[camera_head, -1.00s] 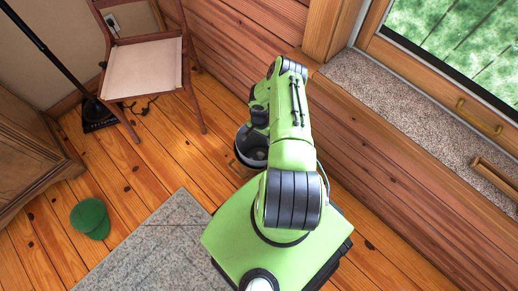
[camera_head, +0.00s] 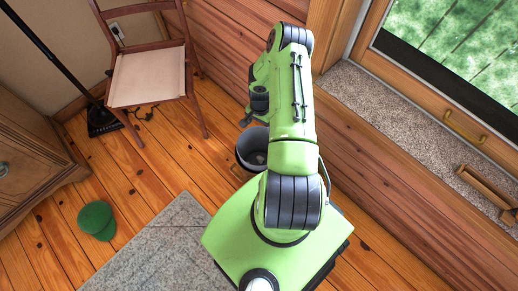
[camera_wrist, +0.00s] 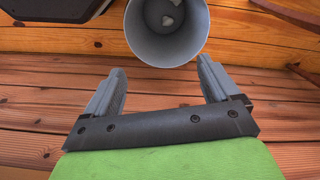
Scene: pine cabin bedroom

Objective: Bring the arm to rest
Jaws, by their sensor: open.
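My gripper (camera_wrist: 160,82) shows in the wrist view with its two grey fingers wide apart and nothing between them. A grey bin (camera_wrist: 166,50) stands just beyond the fingertips in that view, with a few small pale pieces inside; I cannot tell what they are. In the head view my green arm is raised and folded over my base, and the bin (camera_head: 243,150) stands on the floor behind it, partly hidden. The gripper's fingers are hard to make out in the head view.
A wooden chair (camera_head: 148,78) with a pale seat stands at the back left. A green cap (camera_head: 96,220) lies on the floor near a grey rug (camera_head: 165,245). A wooden cabinet (camera_head: 35,150) is at the left. A window ledge (camera_head: 400,125) and plank wall run along the right.

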